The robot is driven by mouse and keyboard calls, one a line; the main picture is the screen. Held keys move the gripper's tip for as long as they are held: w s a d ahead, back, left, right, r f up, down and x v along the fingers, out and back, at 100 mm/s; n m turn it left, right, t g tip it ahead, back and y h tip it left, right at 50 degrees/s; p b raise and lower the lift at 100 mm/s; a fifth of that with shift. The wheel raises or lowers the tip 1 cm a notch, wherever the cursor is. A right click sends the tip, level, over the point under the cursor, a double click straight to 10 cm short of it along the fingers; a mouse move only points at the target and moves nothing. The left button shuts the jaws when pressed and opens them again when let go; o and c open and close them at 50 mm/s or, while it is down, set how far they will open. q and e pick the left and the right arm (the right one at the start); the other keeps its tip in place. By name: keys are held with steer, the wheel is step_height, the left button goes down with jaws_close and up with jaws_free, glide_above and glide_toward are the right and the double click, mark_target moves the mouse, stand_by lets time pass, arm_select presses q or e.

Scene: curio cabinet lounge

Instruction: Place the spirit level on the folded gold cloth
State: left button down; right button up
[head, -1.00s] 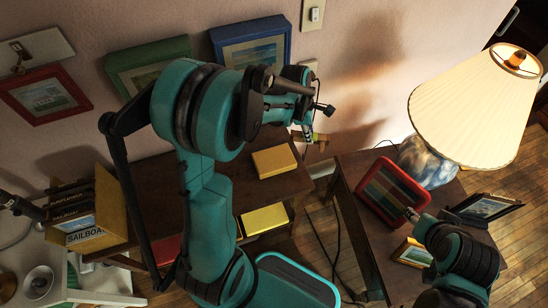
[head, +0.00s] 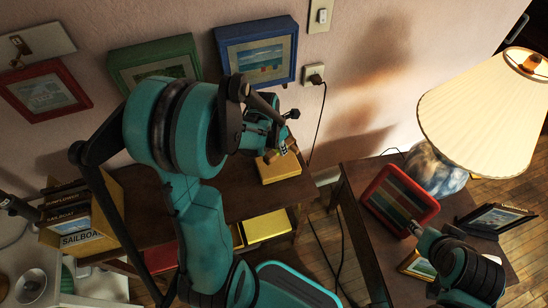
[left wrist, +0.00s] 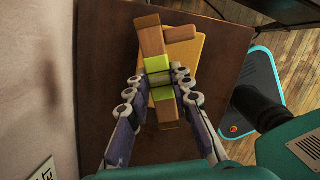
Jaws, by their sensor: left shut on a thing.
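The folded gold cloth (head: 280,170) lies on the dark wooden shelf top, near its right end. It also shows in the left wrist view (left wrist: 188,70), partly hidden beneath the spirit level. The spirit level (left wrist: 158,64), brown with bright green parts, is between the fingers of my left gripper (left wrist: 159,84), which is shut on it. In the head view my left gripper (head: 280,146) is over the cloth's far edge, and the level is mostly hidden. I cannot tell whether the level touches the cloth. My right gripper (head: 414,228) is beside the red frame's lower edge; its fingers are unclear.
A yellow box (head: 266,225) sits on the lower shelf. The blue picture frame (head: 257,51) hangs on the wall close behind my left arm. A side table (head: 355,185) at right holds a lamp (head: 436,170) and a red striped frame (head: 400,200).

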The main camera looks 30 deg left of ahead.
mark_target(274, 155)
arm_select(q)
steer(key=shift+s+a+f, duration=0.3)
steer(key=shift+a+f, duration=0.3)
steer(key=shift+a, duration=0.2)
steer(key=shift+a+f+b, duration=0.1)
steer(key=shift+f+b, duration=0.1)
steer(key=shift+b, duration=0.1)
step_height(274, 155, down, 4)
steer(key=shift+r+b, duration=0.1)
steer(key=shift+b, duration=0.85)
steer(key=shift+r, duration=0.1)
steer(key=c, duration=1.3)
jaws_free()
steer(key=shift+c, duration=0.2)
